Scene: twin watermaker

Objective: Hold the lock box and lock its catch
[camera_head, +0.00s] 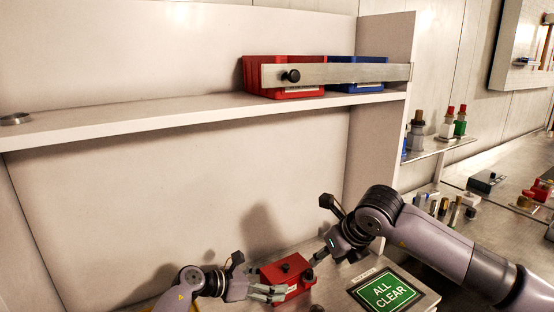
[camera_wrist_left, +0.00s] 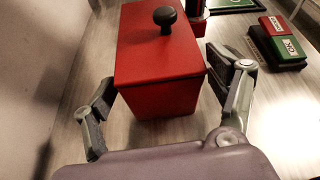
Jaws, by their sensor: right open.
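The red lock box (camera_head: 287,279) sits on the bench with a black knob (camera_head: 286,268) on top. In the left wrist view the box (camera_wrist_left: 158,85) and its knob (camera_wrist_left: 164,18) lie straight ahead. My left gripper (camera_head: 280,293) is at the box's near left end. In the wrist view its fingers (camera_wrist_left: 163,85) stand on either side of the box; I cannot tell whether they press on it. My right gripper (camera_head: 319,259) is open, close to the box's right end. The catch is too small to make out.
A green ALL CLEAR sign (camera_head: 386,291) lies right of the box. A shelf (camera_head: 170,117) above holds red (camera_head: 300,92) and blue bins behind a bar (camera_head: 335,74). In the wrist view a red-and-green block pair (camera_wrist_left: 279,45) lies at the right. The back panel stands close behind.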

